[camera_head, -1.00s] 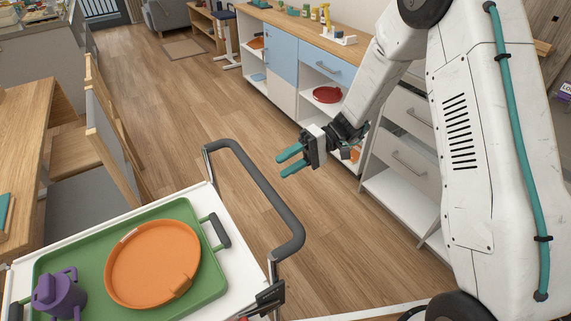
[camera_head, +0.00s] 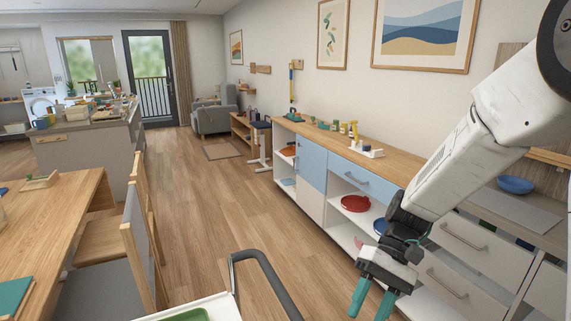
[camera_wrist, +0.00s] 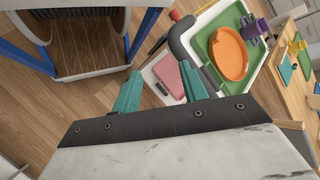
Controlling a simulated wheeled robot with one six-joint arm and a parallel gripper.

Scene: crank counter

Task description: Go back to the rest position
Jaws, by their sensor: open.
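My gripper (camera_head: 372,299) is at the lower right of the head view, in front of the counter's shelves and drawers. Its teal fingers point down, stand apart and hold nothing. In the wrist view my gripper (camera_wrist: 158,92) shows two separated teal fingers with floor and part of a cart between and beyond them. The orange tray (camera_wrist: 229,54) lies on the green tray (camera_wrist: 254,84) on the cart, apart from the fingers.
The cart handle (camera_head: 262,270) stands at the bottom of the head view. The counter (camera_head: 334,145) runs along the right wall, with a red plate (camera_head: 355,203) on its shelf. A table (camera_head: 60,225) and chairs are at left. Floor (camera_head: 205,200) between is clear.

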